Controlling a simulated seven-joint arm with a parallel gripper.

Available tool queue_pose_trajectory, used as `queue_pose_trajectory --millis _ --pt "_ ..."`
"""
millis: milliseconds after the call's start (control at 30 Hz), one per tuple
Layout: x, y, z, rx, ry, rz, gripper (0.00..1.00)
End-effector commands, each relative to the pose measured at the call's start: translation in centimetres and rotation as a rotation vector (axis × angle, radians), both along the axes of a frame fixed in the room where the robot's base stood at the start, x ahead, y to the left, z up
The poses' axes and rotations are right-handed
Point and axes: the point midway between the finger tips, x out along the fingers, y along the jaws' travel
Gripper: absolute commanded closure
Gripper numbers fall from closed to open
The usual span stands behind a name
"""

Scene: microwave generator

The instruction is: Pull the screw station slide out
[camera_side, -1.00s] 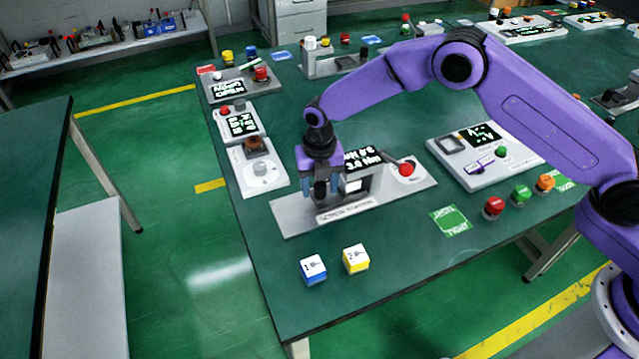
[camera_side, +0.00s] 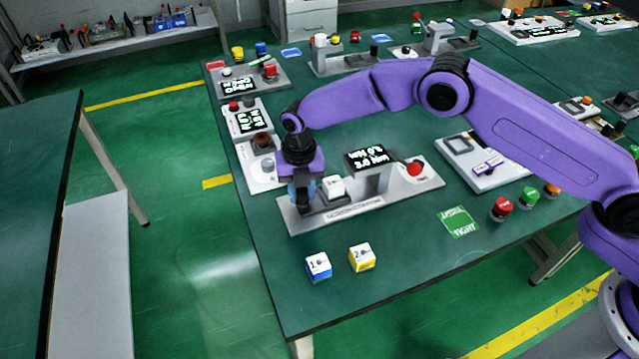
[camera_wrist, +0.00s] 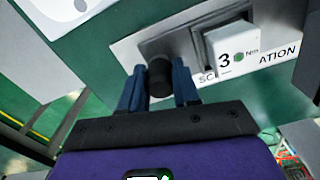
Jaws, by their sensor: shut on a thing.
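My gripper (camera_wrist: 160,75) is shut on the slide's dark round knob (camera_wrist: 159,78), one blue finger on each side.
A grey dial panel (camera_side: 262,178) lies close behind my gripper. The table's left edge is near.

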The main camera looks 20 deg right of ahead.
Motion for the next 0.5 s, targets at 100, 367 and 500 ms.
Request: queue_pose_trajectory --millis 100,367,500 --pt "0.3 1.6 0.0 0.003 -0.006 -0.002 1.0" --pt "0.2 3.3 0.1 0.005 -0.007 -0.003 1.0" --pt "0.2 3.4 0.2 0.006 -0.01 -0.002 1.0"
